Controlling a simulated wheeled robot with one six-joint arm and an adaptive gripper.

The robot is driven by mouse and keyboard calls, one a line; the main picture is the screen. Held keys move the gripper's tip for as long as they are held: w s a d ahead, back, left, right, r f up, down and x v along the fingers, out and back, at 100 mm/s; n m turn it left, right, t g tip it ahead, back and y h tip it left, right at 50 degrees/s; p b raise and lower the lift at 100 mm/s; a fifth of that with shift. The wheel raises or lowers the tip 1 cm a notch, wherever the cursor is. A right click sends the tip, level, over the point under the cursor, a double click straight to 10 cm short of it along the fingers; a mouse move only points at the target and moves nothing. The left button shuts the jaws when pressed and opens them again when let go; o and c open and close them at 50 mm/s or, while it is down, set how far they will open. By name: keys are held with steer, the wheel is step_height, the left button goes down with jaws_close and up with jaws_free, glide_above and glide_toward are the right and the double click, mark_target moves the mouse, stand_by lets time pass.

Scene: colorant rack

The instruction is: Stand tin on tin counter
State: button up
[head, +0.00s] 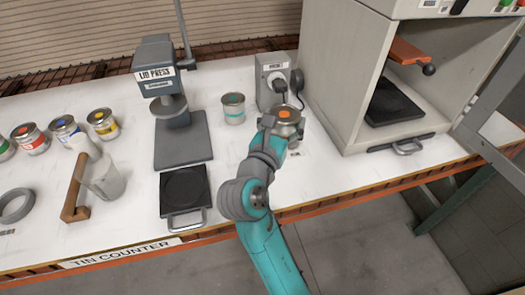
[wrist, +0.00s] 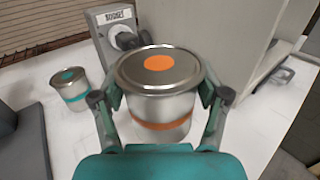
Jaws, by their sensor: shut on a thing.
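A metal tin (wrist: 159,75) with an orange dot on its lid and an orange band is between the fingers of my gripper (wrist: 160,105) in the wrist view. My gripper is shut on its sides and the tin looks upright. In the head view the tin (head: 287,116) is at the end of my arm, in front of the socket box. I cannot tell whether its base touches the surface. The white tin counter (head: 235,165) has a "TIN COUNTER" label (head: 122,253) on its front edge.
A teal-banded tin (head: 233,108) stands left of my gripper. The lid press (head: 182,130), a black pad (head: 185,190) and a jug (head: 103,178) are further left. The socket box (head: 272,80) is behind; an open cabinet (head: 345,80) is right. Several colored tins line the left.

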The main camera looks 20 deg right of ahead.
steer(key=shift+a+f, duration=0.15)
steer(key=shift+a, duration=0.05)
steer(key=shift+w+f, duration=0.15)
steer(key=shift+f, duration=4.7)
steer(key=o, duration=1.3)
steer(key=shift+f, duration=0.15)
steer(key=shift+o, duration=0.2)
steer(key=shift+a+r, duration=0.1)
steer(key=shift+r, duration=0.1)
steer(key=v, duration=1.2)
